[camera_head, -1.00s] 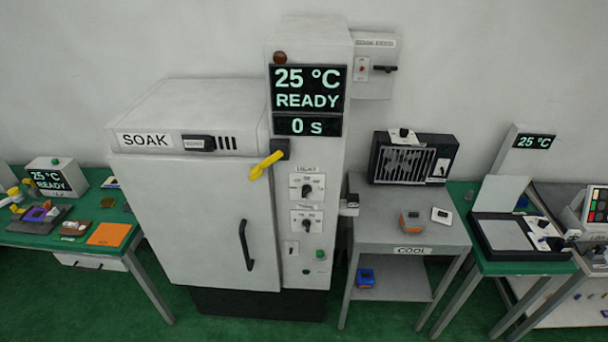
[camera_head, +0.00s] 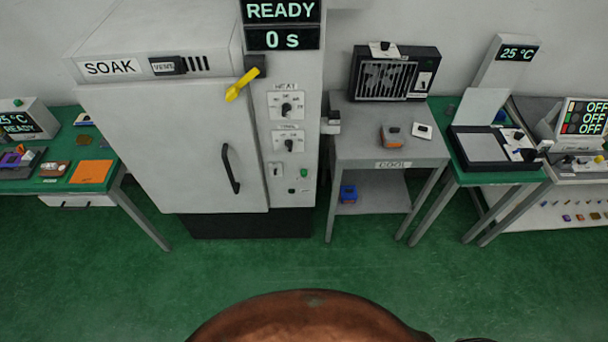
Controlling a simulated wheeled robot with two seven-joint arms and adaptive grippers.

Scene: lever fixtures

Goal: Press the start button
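A small green button (camera_head: 304,173) sits low on the control panel of the white SOAK oven (camera_head: 270,185). I cannot read a label on it. Above it are the TIMER knob (camera_head: 289,145) and the HEAT knob (camera_head: 287,109). The display (camera_head: 281,25) at the top reads READY and 0 s. The oven door (camera_head: 170,150) looks shut, with a black handle (camera_head: 231,168) and a yellow lever (camera_head: 242,85) at its upper right. Neither of my grippers is in view.
A green-topped table (camera_head: 120,165) stands left of the oven. The grey COOL table (camera_head: 385,150) stands right of it, with a fan unit (camera_head: 394,73). Further right are more benches (camera_head: 500,178). The green floor (camera_head: 250,265) in front is clear.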

